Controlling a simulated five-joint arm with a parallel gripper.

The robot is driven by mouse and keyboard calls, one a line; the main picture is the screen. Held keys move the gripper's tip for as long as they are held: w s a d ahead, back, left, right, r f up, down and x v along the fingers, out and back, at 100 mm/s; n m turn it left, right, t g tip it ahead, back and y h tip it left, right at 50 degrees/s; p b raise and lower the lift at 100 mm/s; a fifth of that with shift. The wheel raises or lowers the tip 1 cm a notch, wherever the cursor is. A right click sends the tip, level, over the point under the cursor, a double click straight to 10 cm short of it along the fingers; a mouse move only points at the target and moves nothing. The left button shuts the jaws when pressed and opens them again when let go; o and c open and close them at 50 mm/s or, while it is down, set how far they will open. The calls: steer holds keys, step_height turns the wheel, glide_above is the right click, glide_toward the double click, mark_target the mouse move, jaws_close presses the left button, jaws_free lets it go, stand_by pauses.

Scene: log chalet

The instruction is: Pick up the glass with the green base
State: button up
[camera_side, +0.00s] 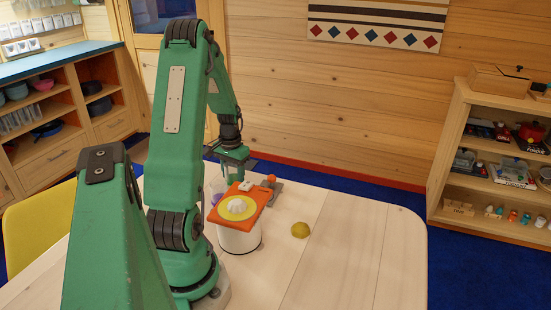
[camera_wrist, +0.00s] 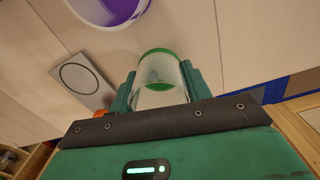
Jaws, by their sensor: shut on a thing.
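The glass with the green base (camera_wrist: 161,82) is clear, with a green ring at its far end. In the wrist view it sits between the two fingers of my gripper (camera_wrist: 160,92), which are shut on its sides. In the side view my gripper (camera_side: 236,160) points down over the far part of the table, behind an orange-topped white cylinder. The glass cannot be made out clearly there. I cannot tell whether its base touches the table.
A purple-based container (camera_wrist: 108,8) stands near the glass. A grey square plate with a ring (camera_wrist: 84,80) lies to its left. The white cylinder (camera_side: 239,240) bears an orange board and yellow dish. A yellow round object (camera_side: 300,230) lies on the table (camera_side: 350,250), whose right side is clear.

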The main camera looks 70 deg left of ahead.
step_height(320, 180, up, 3)
steer(key=shift+f, duration=0.15)
steer(key=w+d+r, duration=0.5)
steer(key=d+r, duration=0.1)
steer(key=d, duration=0.4)
steer(key=shift+w+r, duration=0.3)
steer(key=shift+w, duration=0.05)
steer(key=shift+d, duration=0.1)
steer(key=shift+m, duration=0.4)
steer(key=shift+w+f, duration=0.2)
steer(key=shift+f, duration=0.75)
steer(key=shift+w+f, duration=0.15)
steer(key=shift+f, duration=0.85)
steer(key=shift+w+f, duration=0.2)
steer(key=shift+f, duration=0.75)
steer(key=shift+f, duration=2)
